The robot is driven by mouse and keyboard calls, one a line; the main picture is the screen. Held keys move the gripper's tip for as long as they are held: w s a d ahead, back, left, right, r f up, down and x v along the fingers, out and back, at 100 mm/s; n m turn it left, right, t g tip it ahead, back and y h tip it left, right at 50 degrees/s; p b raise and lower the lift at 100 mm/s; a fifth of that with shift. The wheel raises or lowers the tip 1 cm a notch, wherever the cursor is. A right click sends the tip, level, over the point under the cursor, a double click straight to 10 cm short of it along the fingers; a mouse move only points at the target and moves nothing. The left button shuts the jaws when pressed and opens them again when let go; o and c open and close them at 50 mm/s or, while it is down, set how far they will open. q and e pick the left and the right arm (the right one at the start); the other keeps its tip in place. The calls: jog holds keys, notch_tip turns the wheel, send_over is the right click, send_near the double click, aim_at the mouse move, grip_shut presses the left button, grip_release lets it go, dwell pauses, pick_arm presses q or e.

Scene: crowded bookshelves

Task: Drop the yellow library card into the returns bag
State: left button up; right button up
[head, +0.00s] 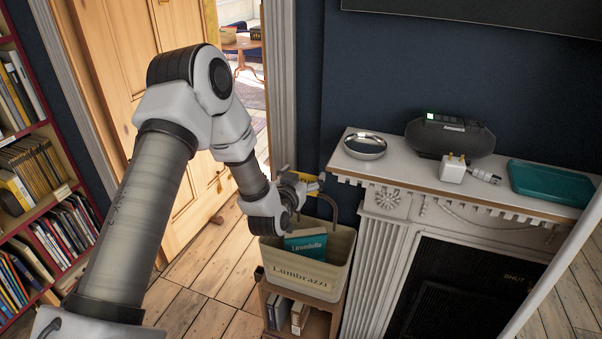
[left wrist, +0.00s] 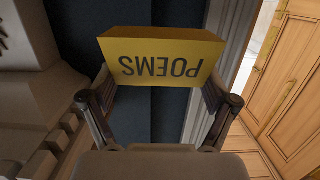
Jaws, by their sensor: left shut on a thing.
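The yellow library card (left wrist: 160,55) is a block-like yellow piece marked POEMS, upside down in the left wrist view. It is between the fingers of my left gripper (head: 303,186), which is shut on it. In the head view, only a small part of the card (head: 307,178) shows beside the fingers. The returns bag (head: 318,278) is a cream open-topped holder marked Lumbrazzi, with a curved handle and a teal book (head: 306,246) sticking up inside. My left gripper appears above the bag's back part; the exact height is unclear. My right gripper is not in view.
The bag stands on a small wooden shelf (head: 329,321) holding books. Right of it, a white mantel (head: 400,182) carries a silver bowl (head: 365,146), a black speaker (head: 450,139), a white plug (head: 454,170) and a teal tray (head: 550,183). A bookcase stands at left.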

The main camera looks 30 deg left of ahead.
pick_arm(q)
notch_tip(320, 180, down, 3)
jog(key=shift+d+r+b, duration=0.1)
jog(key=shift+b, duration=0.45)
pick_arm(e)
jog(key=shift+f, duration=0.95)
pick_arm(q)
jog(key=shift+r, duration=0.1)
jog(key=o, duration=0.6)
jog(key=v, duration=1.2)
